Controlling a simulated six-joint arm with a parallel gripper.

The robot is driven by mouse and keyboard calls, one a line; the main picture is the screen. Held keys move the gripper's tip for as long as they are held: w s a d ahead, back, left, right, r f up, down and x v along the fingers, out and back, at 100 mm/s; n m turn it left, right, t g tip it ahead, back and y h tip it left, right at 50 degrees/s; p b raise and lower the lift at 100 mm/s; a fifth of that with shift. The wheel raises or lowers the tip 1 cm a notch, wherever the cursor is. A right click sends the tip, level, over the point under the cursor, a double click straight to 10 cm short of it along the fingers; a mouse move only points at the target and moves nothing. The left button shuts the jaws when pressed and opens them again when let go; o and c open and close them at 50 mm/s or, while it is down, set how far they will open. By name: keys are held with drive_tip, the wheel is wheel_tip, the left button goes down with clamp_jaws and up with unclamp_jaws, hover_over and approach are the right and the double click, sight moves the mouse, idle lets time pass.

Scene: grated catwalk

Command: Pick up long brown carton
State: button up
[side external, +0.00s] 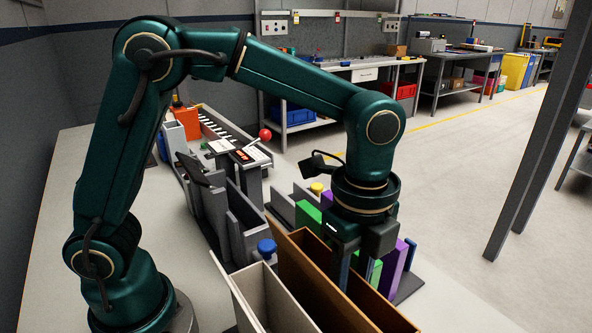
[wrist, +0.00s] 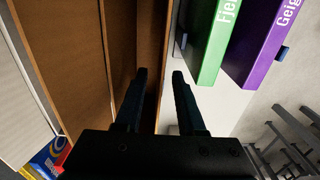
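The long brown carton (side external: 322,290) is an open-topped, thin-walled box at the front of the work area in the side view. In the wrist view its brown walls (wrist: 72,50) run down the left and middle. My gripper (side external: 355,268) points down at the carton's right long side. In the wrist view my gripper (wrist: 160,74) is open, with the carton's right wall appearing between its two dark fingers. A gap shows beside the wall; whether either finger touches it, I cannot tell. The lower finger ends are partly hidden in the side view.
A white open carton (side external: 262,290) stands close along the brown carton's left. Green (wrist: 215,40) and purple (wrist: 260,45) upright blocks stand close to its right. A blue knob (side external: 267,248) and grey partitions (side external: 245,225) lie behind.

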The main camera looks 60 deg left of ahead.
drive_tip(key=shift+f, duration=1.4)
clamp_jaws()
idle(0.4)
